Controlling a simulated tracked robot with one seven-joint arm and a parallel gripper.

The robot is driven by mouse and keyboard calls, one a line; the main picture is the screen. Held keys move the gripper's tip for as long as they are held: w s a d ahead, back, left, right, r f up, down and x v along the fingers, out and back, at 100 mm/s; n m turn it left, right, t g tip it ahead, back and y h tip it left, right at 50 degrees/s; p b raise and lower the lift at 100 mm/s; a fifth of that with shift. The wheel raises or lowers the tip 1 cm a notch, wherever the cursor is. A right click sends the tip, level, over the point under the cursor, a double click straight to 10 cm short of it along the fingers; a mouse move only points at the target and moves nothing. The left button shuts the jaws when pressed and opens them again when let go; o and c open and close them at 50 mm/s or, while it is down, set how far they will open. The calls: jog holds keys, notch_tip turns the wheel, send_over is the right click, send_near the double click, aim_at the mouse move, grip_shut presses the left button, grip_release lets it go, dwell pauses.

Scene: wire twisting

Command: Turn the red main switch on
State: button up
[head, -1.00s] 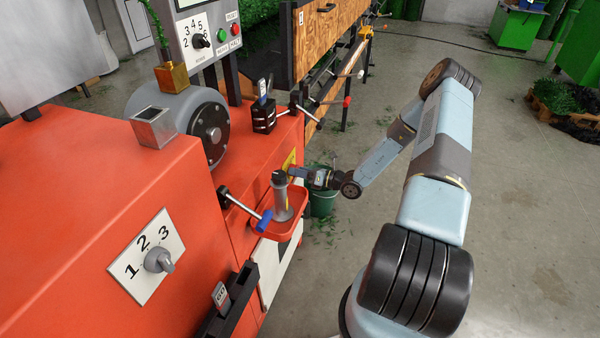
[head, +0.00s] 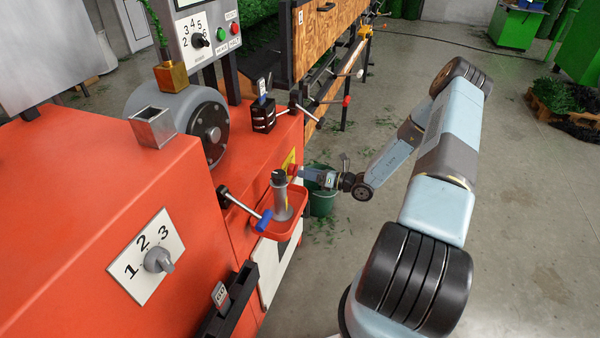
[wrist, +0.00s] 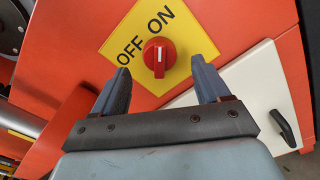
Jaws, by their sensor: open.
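The red main switch (wrist: 159,56) is a round red knob on a yellow plate (wrist: 126,27) marked OFF and ON. No contact shows, and I cannot tell the gap in depth. In the head view the red switch (head: 293,170) is small on the machine's side, and my gripper (head: 312,174) points at it from the right.
A red tray (head: 283,222) with a grey post stands out from the machine in front of the switch. A blue-handled lever (head: 264,221) is nearby. A green bucket (head: 322,202) stands on the floor beyond my gripper. A white panel (wrist: 235,83) lies beside the plate.

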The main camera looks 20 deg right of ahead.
jog(key=v, duration=0.9)
jog(key=shift+s+d, duration=0.25)
jog(key=shift+d, duration=0.05)
jog(key=s+a+r+n+g+h, duration=0.2)
jog(key=s+a+r+n+g, duration=0.15)
jog(key=r+n, duration=0.4)
jog(key=s+a+r+n+g+h, duration=0.25)
jog(key=r+n+g, duration=0.2)
jog(key=r, duration=0.65)
jog(key=s+a+r+n+g+h, duration=0.1)
jog(key=s+a+r+n+g, duration=0.25)
jog(key=r+n, duration=0.45)
jog(key=s+r+n+t+h, duration=0.6)
jog(key=s+r+n+h, duration=0.3)
jog(key=s+r, duration=1)
notch_tip(320, 180, up, 2)
jog(key=a+n, duration=0.1)
jog(key=n, duration=0.1)
jog(key=shift+s+n, duration=0.25)
jog(key=shift+n, duration=0.15)
jog(key=shift+t, duration=0.25)
jog(key=shift+c, duration=0.3)
